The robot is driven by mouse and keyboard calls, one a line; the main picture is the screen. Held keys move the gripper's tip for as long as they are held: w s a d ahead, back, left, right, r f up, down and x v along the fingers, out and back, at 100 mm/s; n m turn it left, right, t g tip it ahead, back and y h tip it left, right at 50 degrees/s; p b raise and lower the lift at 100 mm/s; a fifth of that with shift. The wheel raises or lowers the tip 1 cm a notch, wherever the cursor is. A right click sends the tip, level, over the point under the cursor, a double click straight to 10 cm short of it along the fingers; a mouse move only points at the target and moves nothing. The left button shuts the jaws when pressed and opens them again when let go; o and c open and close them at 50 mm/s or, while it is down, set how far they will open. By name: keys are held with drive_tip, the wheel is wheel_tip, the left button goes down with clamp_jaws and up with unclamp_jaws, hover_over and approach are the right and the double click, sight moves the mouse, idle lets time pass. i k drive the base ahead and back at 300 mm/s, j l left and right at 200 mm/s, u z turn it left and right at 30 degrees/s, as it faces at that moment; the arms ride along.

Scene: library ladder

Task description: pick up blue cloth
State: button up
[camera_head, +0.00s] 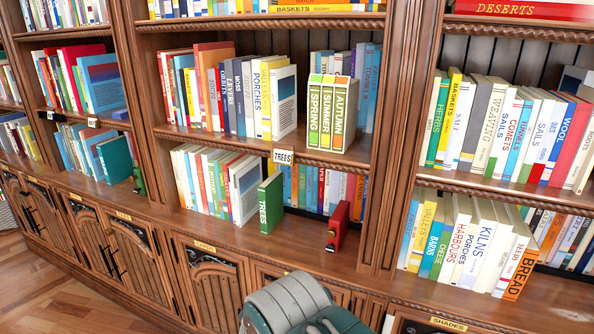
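I cannot clearly make out a blue cloth. A small flat blue item (120,115) lies on the left bay's middle shelf, to the right of a leaning blue book (104,84); it is too small to tell whether it is cloth. My gripper cannot be made out. A rounded grey and dark green shape, probably part of my own arm, shows at the bottom centre, in front of the cabinets.
A green book (271,204) and a red object (338,228) stand near the centre bay's lower shelf edge. Books fill much of the shelves. Closed cabinet doors (213,284) run below. Wooden floor (50,295) is clear at lower left.

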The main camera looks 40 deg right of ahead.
sight(121, 114)
drive_tip(key=z, duration=2.7)
drive_tip(key=u, duration=2.55)
drive_tip(key=i+j+z, duration=0.15)
drive_tip(key=z, duration=0.3)
drive_tip(key=i+j+z, duration=0.25)
drive_tip(key=z, duration=0.15)
drive_tip(key=i+j+z, duration=0.1)
drive_tip(key=j+z, duration=0.35)
drive_tip(key=i+j+z, duration=0.15)
drive_tip(key=j, duration=0.35)
drive_tip(key=i+j+z, duration=0.1)
drive_tip(key=j, duration=0.4)
drive_tip(key=i+j+z, duration=0.15)
drive_tip(key=j, duration=0.35)
drive_tip(key=j+z, duration=0.1)
drive_tip(key=j, duration=0.4)
drive_tip(key=i, duration=0.05)
